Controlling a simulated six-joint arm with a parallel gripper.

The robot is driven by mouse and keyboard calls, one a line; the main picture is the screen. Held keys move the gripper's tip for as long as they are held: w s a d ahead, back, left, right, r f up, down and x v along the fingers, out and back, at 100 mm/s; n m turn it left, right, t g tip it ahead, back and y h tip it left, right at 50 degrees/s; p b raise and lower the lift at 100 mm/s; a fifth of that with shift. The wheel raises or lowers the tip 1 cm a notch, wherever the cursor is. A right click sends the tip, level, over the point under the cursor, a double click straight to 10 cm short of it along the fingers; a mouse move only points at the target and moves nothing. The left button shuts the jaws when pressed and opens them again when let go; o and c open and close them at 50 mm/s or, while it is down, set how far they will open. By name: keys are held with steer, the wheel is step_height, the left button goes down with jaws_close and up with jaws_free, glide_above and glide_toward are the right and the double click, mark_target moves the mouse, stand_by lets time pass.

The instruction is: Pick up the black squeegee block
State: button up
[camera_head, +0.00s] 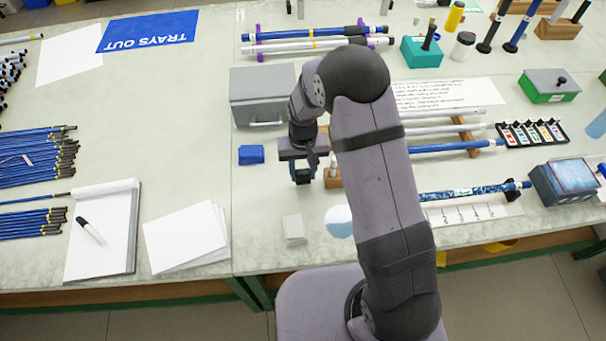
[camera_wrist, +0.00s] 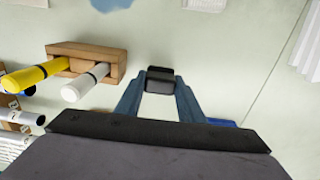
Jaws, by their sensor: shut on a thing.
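The black squeegee block (camera_wrist: 160,79) is between the fingertips of my gripper (camera_wrist: 160,88) in the wrist view. The two blue-grey fingers press on it from both sides, so my gripper is shut on it. In the head view my gripper (camera_head: 302,176) points down over the bench, left of my forearm, with the dark block (camera_head: 302,183) low between its fingers. I cannot tell for sure whether the block touches the bench.
A wooden holder (camera_wrist: 113,58) with a yellow and a white marker stands close beside the block. A blue block (camera_head: 251,154) lies left of my gripper, a grey metal box (camera_head: 262,100) behind it, a pale grey block (camera_head: 293,229) in front. Rods lie to the right.

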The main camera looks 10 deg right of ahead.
mark_target(303, 171)
step_height(303, 171, up, 9)
steer(key=shift+f+b, duration=0.15)
steer(key=shift+b, duration=0.95)
